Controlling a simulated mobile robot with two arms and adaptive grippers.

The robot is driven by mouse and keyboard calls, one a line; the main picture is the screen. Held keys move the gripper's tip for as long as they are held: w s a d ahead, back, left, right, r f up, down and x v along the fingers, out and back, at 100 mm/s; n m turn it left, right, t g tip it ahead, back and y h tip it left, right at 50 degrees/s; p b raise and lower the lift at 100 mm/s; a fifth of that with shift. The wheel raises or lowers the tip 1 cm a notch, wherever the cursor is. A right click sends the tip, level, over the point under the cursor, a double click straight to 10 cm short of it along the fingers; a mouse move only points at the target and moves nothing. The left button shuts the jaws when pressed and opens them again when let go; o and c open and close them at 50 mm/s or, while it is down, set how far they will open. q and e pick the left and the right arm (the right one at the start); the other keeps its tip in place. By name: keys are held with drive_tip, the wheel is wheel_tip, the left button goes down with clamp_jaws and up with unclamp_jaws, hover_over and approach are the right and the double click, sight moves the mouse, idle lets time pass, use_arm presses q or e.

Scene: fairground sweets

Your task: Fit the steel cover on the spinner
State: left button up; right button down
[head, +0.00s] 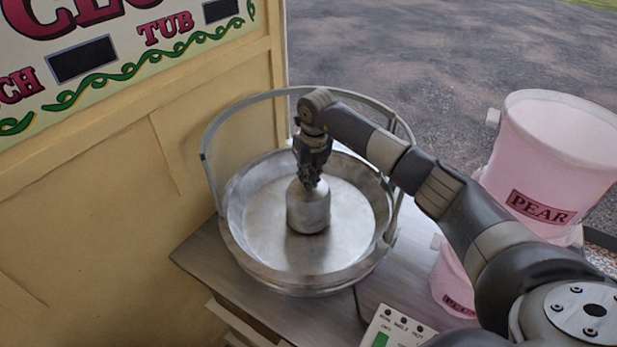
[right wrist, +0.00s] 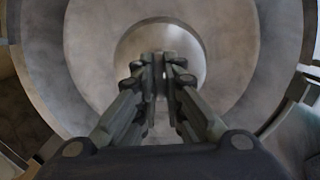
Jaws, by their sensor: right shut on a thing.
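The steel cover (head: 308,212) is a small, grey, rounded metal piece at the middle of the wide steel pan (head: 262,262). My right gripper (head: 310,183) points down from above and is shut on the top of the cover. In the right wrist view the fingers (right wrist: 160,72) meet over the round cover (right wrist: 186,48). The spinner itself is hidden under the cover, and I cannot tell whether the cover is fully seated. My left gripper is not in either view.
A steel hoop (head: 222,122) rises around the back of the pan. Pink tubs labelled PEAR (head: 552,160) stand at the right. A control panel (head: 392,328) is at the front, and a cream wall with a sign (head: 110,45) stands at the left.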

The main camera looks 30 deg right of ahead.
drive_tip(key=shift+f+b, duration=0.25)
drive_tip(key=shift+b, duration=0.05)
idle(0.4)
drive_tip(key=c, duration=1.6)
unclamp_jaws()
drive_tip(key=shift+c, duration=0.2)
drive_tip(key=shift+o, duration=0.3)
drive_tip(key=o, duration=0.5)
drive_tip(key=shift+r, duration=0.1)
drive_tip(key=shift+r+p, duration=1.75)
drive_tip(key=shift+r, duration=1.2)
